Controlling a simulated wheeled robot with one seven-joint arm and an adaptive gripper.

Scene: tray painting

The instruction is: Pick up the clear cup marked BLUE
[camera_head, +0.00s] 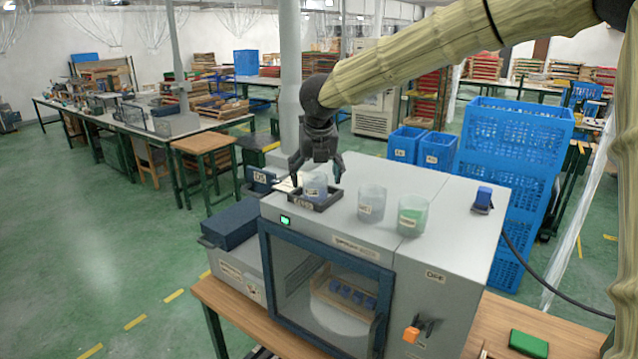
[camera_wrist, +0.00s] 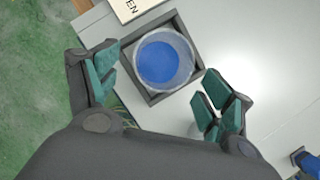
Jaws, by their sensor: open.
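A clear cup with blue contents (camera_head: 314,188) stands in a small dark square tray (camera_head: 327,205) on top of the grey machine. In the wrist view the same cup (camera_wrist: 166,60) is seen from above, inside the tray's dark rim (camera_wrist: 183,27). I cannot read a BLUE mark on it. My gripper (camera_head: 316,172) points down above the cup, its fingers apart. In the wrist view my gripper (camera_wrist: 157,72) is open and empty, with one finger left of the cup and the other to its lower right, apart from it.
Two more clear cups stand to the right on the machine top: a pale one (camera_head: 371,206) and a greenish one (camera_head: 412,217). A small blue object (camera_head: 483,197) sits at the far right. A sign (camera_wrist: 132,8) lies beside the tray. Blue crates (camera_head: 515,140) are stacked behind.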

